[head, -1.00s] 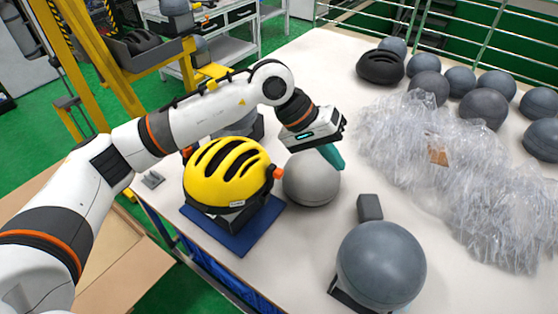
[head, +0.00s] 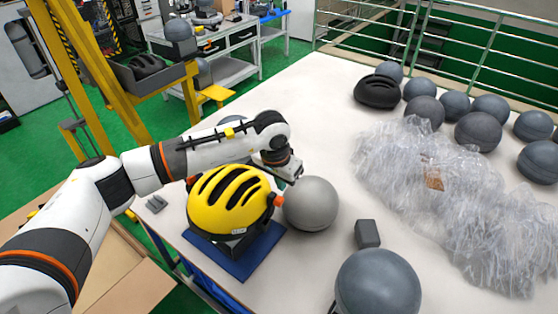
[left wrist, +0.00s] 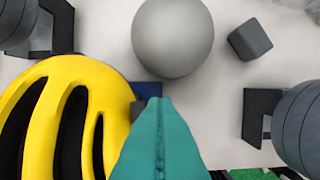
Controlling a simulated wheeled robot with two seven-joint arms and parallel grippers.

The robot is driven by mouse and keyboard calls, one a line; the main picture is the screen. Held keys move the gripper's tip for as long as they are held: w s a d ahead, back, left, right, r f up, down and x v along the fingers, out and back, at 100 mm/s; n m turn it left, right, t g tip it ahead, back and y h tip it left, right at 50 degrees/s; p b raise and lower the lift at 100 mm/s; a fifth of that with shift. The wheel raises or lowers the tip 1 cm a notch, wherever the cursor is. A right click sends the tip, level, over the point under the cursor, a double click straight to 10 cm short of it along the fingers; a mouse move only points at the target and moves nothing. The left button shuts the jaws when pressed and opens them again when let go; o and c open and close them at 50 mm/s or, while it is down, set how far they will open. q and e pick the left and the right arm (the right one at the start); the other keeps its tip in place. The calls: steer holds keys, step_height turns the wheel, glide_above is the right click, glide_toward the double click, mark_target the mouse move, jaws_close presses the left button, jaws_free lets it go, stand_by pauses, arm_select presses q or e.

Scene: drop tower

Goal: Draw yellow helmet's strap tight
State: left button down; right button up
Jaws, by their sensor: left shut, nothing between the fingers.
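The yellow helmet (head: 230,198) with black vent slots sits on a blue mat (head: 262,250) at the near left of the table. Orange parts show at its two sides. A dark band with a small label shows under its front rim; I cannot make out the strap clearly. My right gripper is not in view.
A light grey ball (head: 311,204) stands close right of the helmet. A grey block (head: 367,233) and a larger grey ball (head: 378,285) are nearer right. Clear plastic wrap (head: 440,190), a black helmet (head: 377,91) and several balls fill the far right. A yellow frame stands left.

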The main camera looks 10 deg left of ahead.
mark_target(277, 201)
arm_select(q)
steer(key=shift+s+a+f+p, duration=0.1)
steer(key=shift+f+p, duration=0.1)
steer(key=shift+f, duration=0.3)
steer(key=shift+s+a+f+p, duration=0.1)
steer(key=shift+f+p, duration=0.05)
steer(key=shift+f, duration=0.3)
steer(key=shift+s+f, duration=0.1)
steer(key=shift+f, duration=0.35)
steer(key=f+b, duration=0.2)
steer(key=b, duration=0.1)
steer(key=f+b, duration=0.1)
steer(key=f, duration=0.1)
steer(key=shift+s+a+f, duration=0.1)
steer(key=shift+s+a, duration=0.1)
steer(key=shift+s, duration=0.05)
steer(key=shift+r, duration=0.25)
